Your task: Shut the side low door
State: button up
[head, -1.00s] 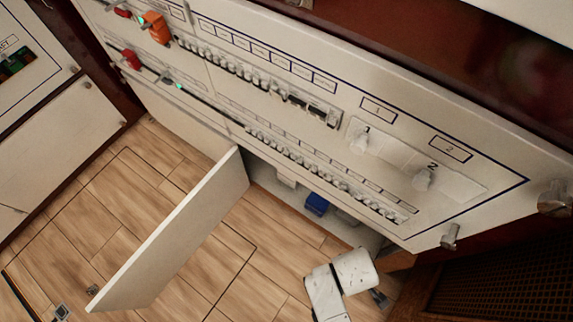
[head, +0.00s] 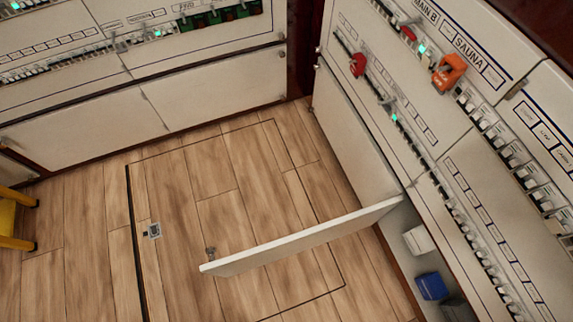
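The low door (head: 300,238) is a white panel standing open in the head view. It juts out to the left over the wooden floor from the low compartment under the right-hand breaker panel. A small metal latch (head: 210,252) sits near its free end. The open compartment (head: 402,257) shows to the right of the door, with a blue box (head: 431,286) and a white box (head: 418,240) inside. My gripper is not in view, so its state is hidden.
The right-hand breaker panel (head: 440,150) has red and orange switches. Closed white low doors (head: 215,90) line the far wall. A yellow stool (head: 14,222) stands at the left edge. The wooden floor (head: 90,235) left of the door is clear.

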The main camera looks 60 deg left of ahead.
aim_at(238, 263)
jog(key=k+j, duration=0.1)
jog(key=j, duration=0.3)
jog(key=k+j+z, duration=0.15)
jog(key=j, duration=0.7)
jog(key=k+j+z, duration=0.1)
jog(key=j, duration=0.25)
jog(key=k+j+z, duration=0.1)
jog(key=j, duration=0.3)
jog(key=k+j, duration=0.25)
jog(key=j, duration=0.15)
jog(key=k+j, duration=0.25)
jog(key=k, duration=0.15)
jog(key=z, duration=0.05)
